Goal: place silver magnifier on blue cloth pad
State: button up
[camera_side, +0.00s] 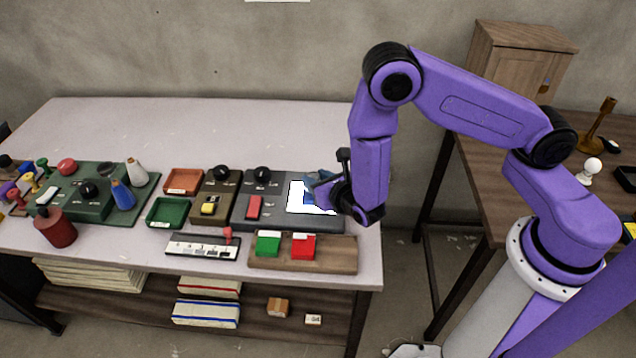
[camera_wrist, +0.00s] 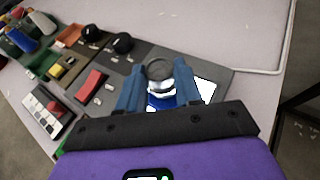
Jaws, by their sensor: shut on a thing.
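My gripper (camera_wrist: 159,80) has blue fingers, shut on the silver magnifier (camera_wrist: 159,70), a round grey disc with a bright shiny part below it. In the side view my gripper (camera_side: 318,185) is low over the right end of the dark grey panel, and I cannot make out the magnifier there. A deep blue patch, which looks like the blue cloth pad (camera_wrist: 154,103), lies on a bright white area under the fingers, partly hidden by them. I cannot tell whether the magnifier touches the pad.
The grey panel (camera_side: 268,212) carries a red switch (camera_side: 254,207) and a black knob (camera_side: 262,174). A wooden tray (camera_side: 335,255) with green and red blocks lies in front. Green and orange trays stand to the left. The table's back is clear.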

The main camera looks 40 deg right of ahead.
jog(key=shift+f, duration=0.55)
jog(key=shift+f, duration=0.1)
jog(key=o, duration=1.1)
jog(key=shift+c, duration=0.2)
